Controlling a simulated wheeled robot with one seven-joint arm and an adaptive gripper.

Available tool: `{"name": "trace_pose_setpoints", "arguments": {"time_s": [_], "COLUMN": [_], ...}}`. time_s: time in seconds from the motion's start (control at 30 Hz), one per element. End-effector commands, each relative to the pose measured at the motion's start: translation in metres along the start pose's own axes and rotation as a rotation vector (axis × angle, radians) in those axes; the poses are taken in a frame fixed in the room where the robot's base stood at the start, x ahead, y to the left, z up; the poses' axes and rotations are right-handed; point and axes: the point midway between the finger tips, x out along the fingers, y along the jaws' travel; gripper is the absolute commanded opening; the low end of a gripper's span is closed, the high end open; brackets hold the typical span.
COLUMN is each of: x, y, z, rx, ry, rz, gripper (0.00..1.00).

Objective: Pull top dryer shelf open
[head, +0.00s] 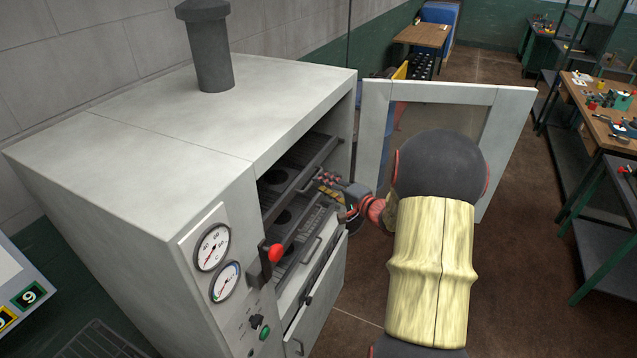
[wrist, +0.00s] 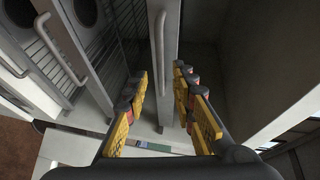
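The dryer (head: 150,120) is a pale grey cabinet, and its glazed door (head: 510,120) stands open to the right. Inside, the top shelf (head: 300,165) is a dark rack level with my gripper (head: 328,183). In the wrist view, the top shelf's front (wrist: 171,40) and its upright-looking bar handle (wrist: 159,65) show between the yellow-padded fingers. My gripper (wrist: 163,80) is open, with fingers on either side of the handle. A gap shows on both sides; contact cannot be told. My arm hides part of the door.
A lower shelf handle (wrist: 65,50) is left of the fingers in the wrist view. A red-knobbed lever (head: 275,254) and gauges (head: 212,247) are on the dryer's front. A workbench (head: 600,105) and rack stand at right. Brown floor between is clear.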

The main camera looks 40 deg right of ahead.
Motion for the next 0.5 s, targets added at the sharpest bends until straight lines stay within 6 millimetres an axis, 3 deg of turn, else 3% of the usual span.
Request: {"name": "trace_pose_setpoints", "arguments": {"time_s": [0.2,0.5], "x": [0.025,0.029], "y": [0.0,0.0], "z": [0.001,0.001], "rx": [0.001,0.0], "ry": [-0.002,-0.001], "rz": [0.0,0.0], "gripper": [0.26,0.26]}}
